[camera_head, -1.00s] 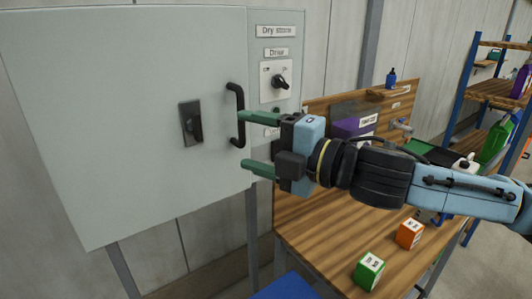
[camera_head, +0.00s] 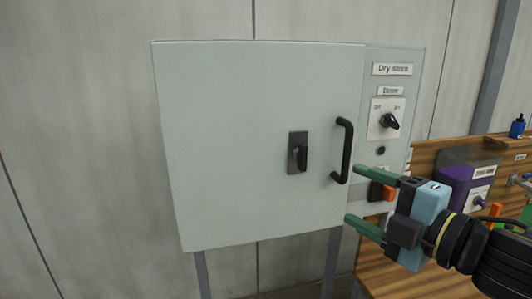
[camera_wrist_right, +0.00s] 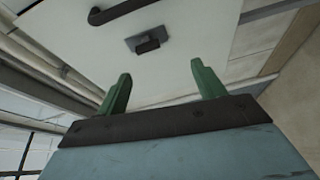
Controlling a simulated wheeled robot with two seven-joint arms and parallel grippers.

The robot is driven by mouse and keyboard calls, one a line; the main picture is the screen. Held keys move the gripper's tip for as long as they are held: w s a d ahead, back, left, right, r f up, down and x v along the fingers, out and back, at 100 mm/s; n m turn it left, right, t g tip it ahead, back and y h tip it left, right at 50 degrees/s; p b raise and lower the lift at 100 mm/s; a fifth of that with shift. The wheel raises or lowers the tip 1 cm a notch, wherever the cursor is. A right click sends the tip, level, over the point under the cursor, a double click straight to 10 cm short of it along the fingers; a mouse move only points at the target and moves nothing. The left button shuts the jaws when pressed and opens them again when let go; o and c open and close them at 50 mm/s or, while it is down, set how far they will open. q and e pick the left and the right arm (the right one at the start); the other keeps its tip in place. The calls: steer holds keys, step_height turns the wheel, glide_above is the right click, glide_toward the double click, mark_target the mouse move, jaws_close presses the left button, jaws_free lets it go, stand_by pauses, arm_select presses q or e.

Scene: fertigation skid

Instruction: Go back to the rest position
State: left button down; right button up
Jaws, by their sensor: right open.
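My right gripper (camera_head: 360,199) is open and empty, with green fingers pointing left. In the head view it is in front of the right edge of the grey cabinet (camera_head: 230,150), below the black door handle (camera_head: 343,150). No contact with the handle shows. In the right wrist view my two green fingers (camera_wrist_right: 162,85) stand apart with nothing between them. The cabinet door and its handle (camera_wrist_right: 122,10) show beyond them. My left gripper is not in view.
The cabinet door looks shut, with a black latch (camera_head: 298,152) on it. A panel with a rotary knob (camera_head: 390,121) is on the right. Bare wall is at left.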

steer(key=s+f+m+g+h, duration=0.25)
steer(key=f+m, duration=0.45)
steer(key=f, duration=0.4)
steer(key=s+f+m+g+h, duration=0.15)
steer(key=f+m+h, duration=0.25)
steer(key=f+m, duration=0.5)
steer(key=s+d+f+m+g+h, duration=0.1)
steer(key=s+d+f+m+g, duration=0.2)
steer(key=s+f, duration=0.5)
steer(key=s+d+f+m+g+h, duration=0.15)
steer(key=s+f+g, duration=0.25)
steer(key=s+f, duration=0.4)
steer(key=s+f+g+b, duration=0.25)
steer(key=f+b, duration=0.55)
steer(key=f, duration=2.6)
steer(key=s+d+f+b, duration=0.2)
steer(key=s+f+b, duration=0.4)
steer(key=s+f, duration=1.1)
step_height(320, 180, down, 4)
steer(key=shift+d+f+b, duration=0.1)
steer(key=shift+d+b, duration=0.05)
steer(key=shift+b, duration=0.15)
